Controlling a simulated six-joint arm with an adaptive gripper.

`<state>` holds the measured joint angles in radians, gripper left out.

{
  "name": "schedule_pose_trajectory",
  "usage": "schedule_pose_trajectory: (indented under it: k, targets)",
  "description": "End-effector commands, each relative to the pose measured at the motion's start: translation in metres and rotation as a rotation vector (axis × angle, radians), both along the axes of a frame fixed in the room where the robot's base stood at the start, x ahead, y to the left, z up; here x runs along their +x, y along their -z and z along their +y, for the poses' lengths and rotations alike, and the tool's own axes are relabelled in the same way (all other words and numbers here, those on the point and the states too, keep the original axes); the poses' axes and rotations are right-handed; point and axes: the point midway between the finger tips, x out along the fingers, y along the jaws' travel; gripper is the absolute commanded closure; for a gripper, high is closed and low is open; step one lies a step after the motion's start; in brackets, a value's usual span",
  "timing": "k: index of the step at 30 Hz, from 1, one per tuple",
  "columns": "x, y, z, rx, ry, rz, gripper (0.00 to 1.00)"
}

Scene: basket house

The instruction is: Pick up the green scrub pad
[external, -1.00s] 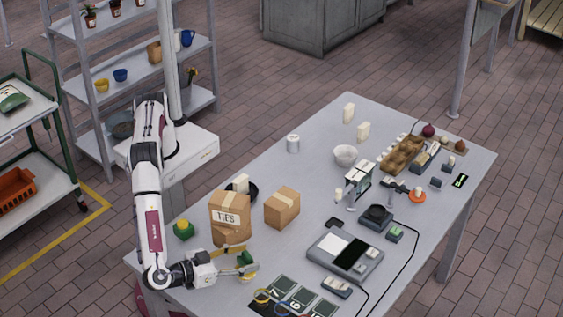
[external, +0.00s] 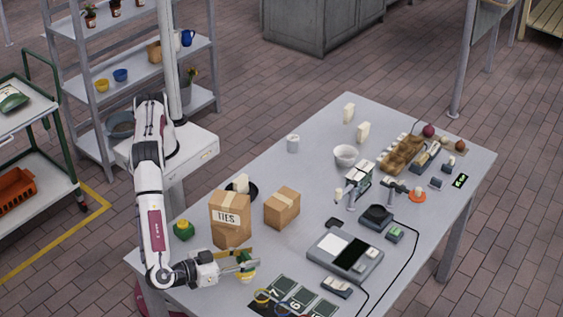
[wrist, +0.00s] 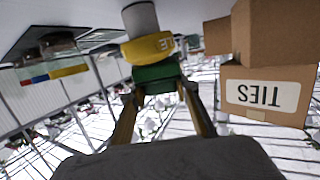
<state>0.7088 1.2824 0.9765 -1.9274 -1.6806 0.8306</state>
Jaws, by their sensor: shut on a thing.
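My gripper (external: 246,264) is near the left front of the table, in front of the cardboard box marked TIES (external: 230,220). In the wrist view its two fingers (wrist: 158,95) are shut on the green scrub pad (wrist: 156,76), which sits between the tips. In the external view the pad is mostly hidden by the fingers. A yellow band (wrist: 148,48) with dark lettering and a pale cylinder (wrist: 141,18) show just past the pad. I cannot tell whether they touch it.
A second box (external: 282,208) stands right of the TIES box. A green and yellow item (external: 184,229) lies to its left. Dark numbered panels (external: 290,294) with coloured rings lie right of my gripper. A scale-like device (external: 345,255) is farther right. The table's middle has free room.

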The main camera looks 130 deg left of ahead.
Motion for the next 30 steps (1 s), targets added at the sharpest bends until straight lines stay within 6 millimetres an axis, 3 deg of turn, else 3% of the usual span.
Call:
schedule_pose_trajectory:
  k: [8, 14, 30]
  targets:
    - [0.0, -0.003, 0.0, 0.0, 0.0, -0.001, 0.91]
    - [0.0, -0.016, 0.0, 0.0, 0.0, -0.001, 0.91]
    - [0.0, -0.086, 0.0, -0.001, 0.0, -0.001, 0.91]
